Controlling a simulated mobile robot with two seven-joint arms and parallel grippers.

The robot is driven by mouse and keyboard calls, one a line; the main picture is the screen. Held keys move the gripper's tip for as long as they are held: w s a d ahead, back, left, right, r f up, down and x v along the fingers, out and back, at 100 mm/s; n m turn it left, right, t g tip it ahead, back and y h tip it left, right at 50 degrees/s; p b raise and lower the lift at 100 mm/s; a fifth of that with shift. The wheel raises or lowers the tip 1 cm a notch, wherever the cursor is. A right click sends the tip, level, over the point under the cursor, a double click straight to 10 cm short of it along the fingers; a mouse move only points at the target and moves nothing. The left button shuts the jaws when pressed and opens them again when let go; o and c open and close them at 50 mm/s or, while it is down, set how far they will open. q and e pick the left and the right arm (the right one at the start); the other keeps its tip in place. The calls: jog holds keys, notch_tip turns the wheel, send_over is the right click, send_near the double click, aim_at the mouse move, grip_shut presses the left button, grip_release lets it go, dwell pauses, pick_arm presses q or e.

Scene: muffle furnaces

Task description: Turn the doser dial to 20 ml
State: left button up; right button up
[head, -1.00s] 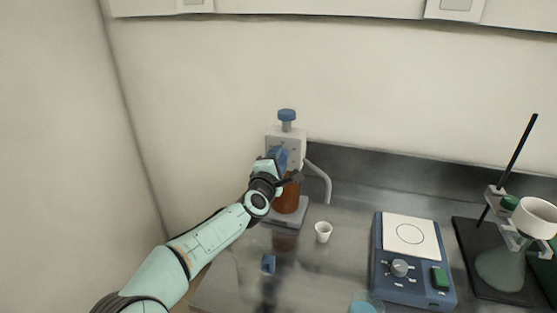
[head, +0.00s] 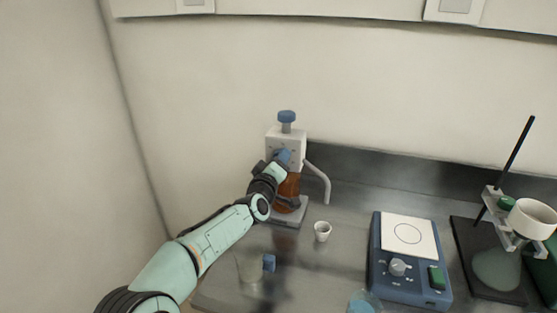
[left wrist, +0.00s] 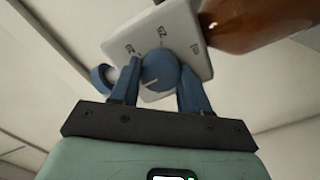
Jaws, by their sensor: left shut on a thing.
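The doser (head: 286,136) stands at the back of the bench, a white head with a blue top knob on a brown bottle (head: 291,190). Its blue dial (head: 283,157) is on the front of the head. My left gripper (head: 279,164) reaches it from the lower left and partly hides it. In the left wrist view the two blue fingers of the left gripper (left wrist: 158,85) are shut on the round blue dial (left wrist: 160,70), one on each side. My right gripper is not in view.
A small white cup (head: 322,231) stands right of the doser, near its spout (head: 321,178). A blue hotplate (head: 409,285) and a stand (head: 485,260) are at right.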

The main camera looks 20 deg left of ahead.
pick_arm(q)
jog(key=m+p, duration=0.1)
jog(key=m, duration=1.1)
jog(key=shift+m, duration=0.3)
dwell(0.4)
jog(key=o, duration=1.1)
jog(key=shift+c, duration=0.2)
jog(key=s+b, duration=0.1)
jog(key=s, duration=1.2)
jog(key=shift+s+a, duration=0.2)
